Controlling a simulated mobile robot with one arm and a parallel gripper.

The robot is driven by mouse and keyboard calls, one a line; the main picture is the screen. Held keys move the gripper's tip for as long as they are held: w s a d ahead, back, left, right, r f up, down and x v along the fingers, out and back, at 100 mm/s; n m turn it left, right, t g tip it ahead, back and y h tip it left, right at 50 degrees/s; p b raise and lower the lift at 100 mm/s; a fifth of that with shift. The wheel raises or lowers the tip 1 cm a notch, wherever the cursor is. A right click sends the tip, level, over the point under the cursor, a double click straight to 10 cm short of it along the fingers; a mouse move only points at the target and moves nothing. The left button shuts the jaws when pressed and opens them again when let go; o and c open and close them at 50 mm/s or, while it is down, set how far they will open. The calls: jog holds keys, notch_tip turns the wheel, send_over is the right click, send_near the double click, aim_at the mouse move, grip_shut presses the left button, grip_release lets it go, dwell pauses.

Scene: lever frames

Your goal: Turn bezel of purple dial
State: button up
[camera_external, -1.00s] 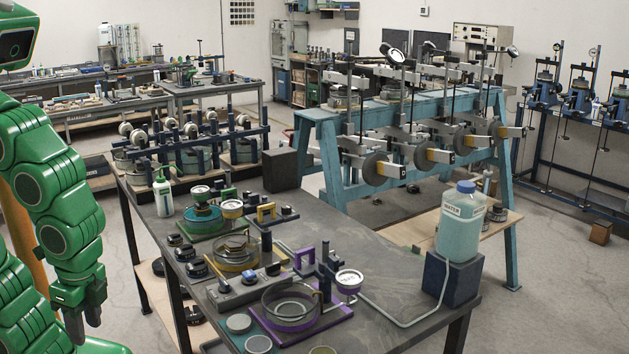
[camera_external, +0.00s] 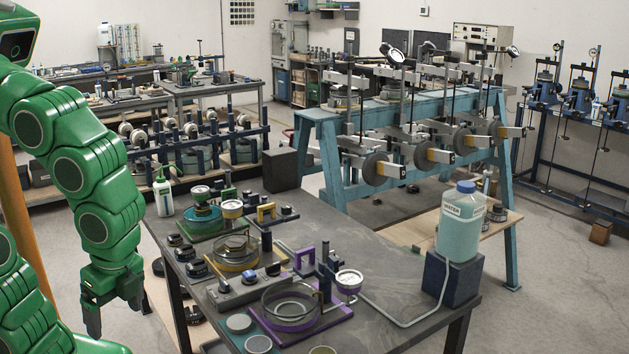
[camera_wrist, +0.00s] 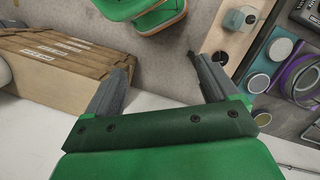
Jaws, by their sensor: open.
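The purple dial (camera_external: 348,279) is a round white-faced gauge with a purple body. It stands at the right end of the purple-based device (camera_external: 338,317) on the near part of the dark table. A purple bracket (camera_external: 304,257) rises behind that device. Part of a purple ring (camera_wrist: 301,78) shows at the right edge of the wrist view; the dial face cannot be made out there. My gripper (camera_external: 116,318) is open and empty, pointing down left of the table, well apart from the dial. In the wrist view its two fingers (camera_wrist: 165,82) are spread with floor between them.
The dark table (camera_external: 385,262) also holds a yellow device (camera_external: 236,262), a teal device with a green base (camera_external: 201,222) and several black knobs. A water bottle (camera_external: 461,225) stands on a dark block at the right. Cardboard boxes (camera_wrist: 60,75) lie left of my fingers in the wrist view.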

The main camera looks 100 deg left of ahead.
jog(key=w+a+r+m, duration=0.2)
jog(key=w+m, duration=0.1)
jog(key=w, duration=0.4)
jog(key=w+a+r+m, duration=0.1)
jog(key=w+a+m, duration=0.1)
jog(key=w, duration=0.4)
jog(key=m+t, duration=0.3)
jog(key=m, duration=0.8)
send_near(349, 277)
jog(key=shift+w+a, duration=0.2)
jog(key=shift+w, duration=0.05)
jog(key=shift+f, duration=3.95)
jog(key=shift+c, duration=0.3)
jog(key=c, duration=1)
